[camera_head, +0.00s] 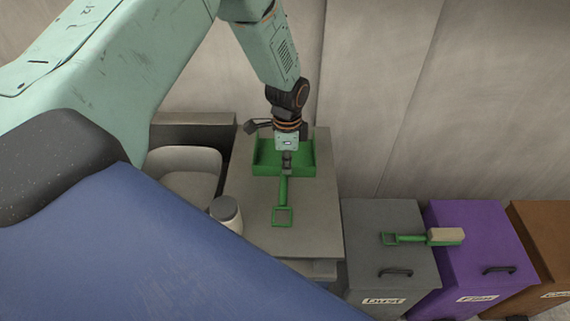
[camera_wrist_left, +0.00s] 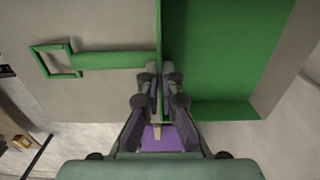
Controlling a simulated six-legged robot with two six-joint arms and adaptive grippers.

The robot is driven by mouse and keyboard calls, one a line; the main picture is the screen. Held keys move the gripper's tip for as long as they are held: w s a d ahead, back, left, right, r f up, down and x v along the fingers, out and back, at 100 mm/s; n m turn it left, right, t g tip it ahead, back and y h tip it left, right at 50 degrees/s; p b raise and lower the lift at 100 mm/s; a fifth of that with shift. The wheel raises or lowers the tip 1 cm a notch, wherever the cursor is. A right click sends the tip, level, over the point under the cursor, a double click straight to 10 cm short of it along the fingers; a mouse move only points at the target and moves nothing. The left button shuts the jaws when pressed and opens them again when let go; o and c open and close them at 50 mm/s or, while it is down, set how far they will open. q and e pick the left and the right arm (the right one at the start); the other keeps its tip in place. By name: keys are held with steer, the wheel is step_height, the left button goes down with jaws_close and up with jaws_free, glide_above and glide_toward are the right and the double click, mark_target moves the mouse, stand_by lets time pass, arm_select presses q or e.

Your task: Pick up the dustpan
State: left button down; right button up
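The green dustpan (camera_head: 309,156) is at the far end of the grey table, with its square-ended handle (camera_head: 282,200) pointing toward the near edge. My left gripper (camera_head: 287,163) comes down from above where the handle meets the pan. In the left wrist view, the gripper's fingers (camera_wrist_left: 161,75) are close together, one on each side of the dustpan's thin back wall, and look shut on it. The pan (camera_wrist_left: 215,55) lies to their right and the handle (camera_wrist_left: 105,60) to their left. Whether the dustpan is raised off the table is hard to tell. My right gripper is not in view.
A grey jar (camera_head: 226,210) stands at the table's left edge beside a pale chair (camera_head: 184,180). Grey (camera_head: 385,230), purple (camera_head: 475,235) and brown (camera_head: 545,235) bins stand at right. A green-handled brush (camera_head: 440,236) lies across the first two. A wall is behind.

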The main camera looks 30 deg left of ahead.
arm_select(q)
step_height(320, 180, up, 10)
steer(key=shift+r, duration=0.2)
stand_by(0.3)
steer(key=shift+r, duration=0.1)
stand_by(0.6)
